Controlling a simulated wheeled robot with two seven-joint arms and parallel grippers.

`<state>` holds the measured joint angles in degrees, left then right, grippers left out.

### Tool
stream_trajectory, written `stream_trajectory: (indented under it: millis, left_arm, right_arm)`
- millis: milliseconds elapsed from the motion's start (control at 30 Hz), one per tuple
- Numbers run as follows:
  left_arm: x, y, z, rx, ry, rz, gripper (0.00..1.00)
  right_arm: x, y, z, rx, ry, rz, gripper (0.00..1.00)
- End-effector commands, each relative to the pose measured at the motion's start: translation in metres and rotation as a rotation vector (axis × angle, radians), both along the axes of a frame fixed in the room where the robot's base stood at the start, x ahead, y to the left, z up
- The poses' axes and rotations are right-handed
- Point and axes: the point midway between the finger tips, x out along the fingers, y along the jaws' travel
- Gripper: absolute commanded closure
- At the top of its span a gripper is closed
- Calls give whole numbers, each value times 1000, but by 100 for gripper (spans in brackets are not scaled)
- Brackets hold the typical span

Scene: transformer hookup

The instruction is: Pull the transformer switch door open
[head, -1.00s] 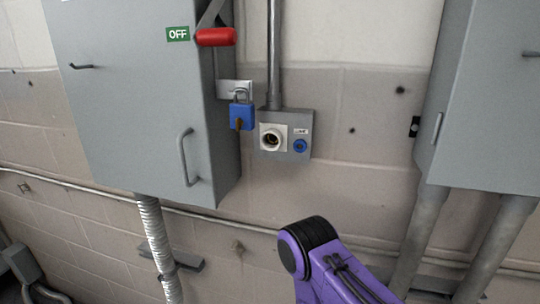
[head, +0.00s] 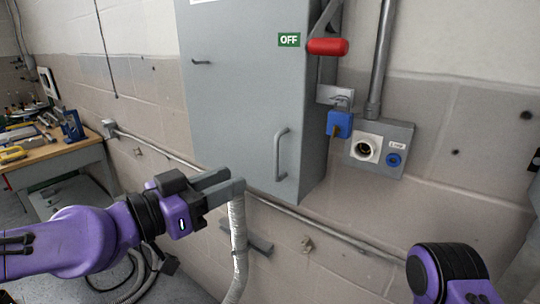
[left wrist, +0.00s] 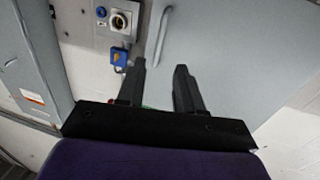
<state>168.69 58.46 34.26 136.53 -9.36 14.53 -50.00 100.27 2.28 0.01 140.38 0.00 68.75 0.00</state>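The grey switch box's door (head: 235,110) is shut in the head view, with a vertical grey pull handle (head: 281,155) at its lower right. The handle also shows in the left wrist view (left wrist: 161,36), beyond the fingers. My left gripper (head: 226,184) is open and empty, left of and a little below the handle, apart from it. Its two fingers (left wrist: 159,70) are spread in the left wrist view. A red lever (head: 327,46) beside a green OFF label (head: 289,40) is at the box's upper right. My right gripper is out of view; a purple arm link shows at lower right.
A blue padlock (head: 340,123) hangs on a bracket at the box's right side. A grey socket box (head: 397,135) is on the wall beside it. A conduit (head: 238,240) runs down below the switch box. A cluttered workbench (head: 45,155) stands at the far left.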

Motion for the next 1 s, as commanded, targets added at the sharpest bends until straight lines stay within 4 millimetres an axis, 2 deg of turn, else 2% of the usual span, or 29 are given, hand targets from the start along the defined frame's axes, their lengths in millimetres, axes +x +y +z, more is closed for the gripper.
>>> stream_trajectory:
  millis: [67,267,300,333,500,600,967,1000]
  left_arm:
    - [-1,-1,6,7,-32,-8,64]
    - [15,-20,-4,14,-36,-8,64]
    - [22,-27,6,12,-26,-7,64]
    - [28,-33,8,10,-23,-8,64]
    - [52,-61,9,5,-22,-10,64]
    - [62,-70,10,5,-24,-8,64]
    - [68,-77,8,3,-26,-8,64]
    - [68,-77,8,3,-25,-8,74]
  right_arm:
    - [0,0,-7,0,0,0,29]
    - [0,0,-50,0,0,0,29]
    - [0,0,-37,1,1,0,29]
    - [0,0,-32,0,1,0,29]
    - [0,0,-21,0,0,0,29]
    - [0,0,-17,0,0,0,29]
    - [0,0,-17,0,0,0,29]
    - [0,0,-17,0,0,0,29]
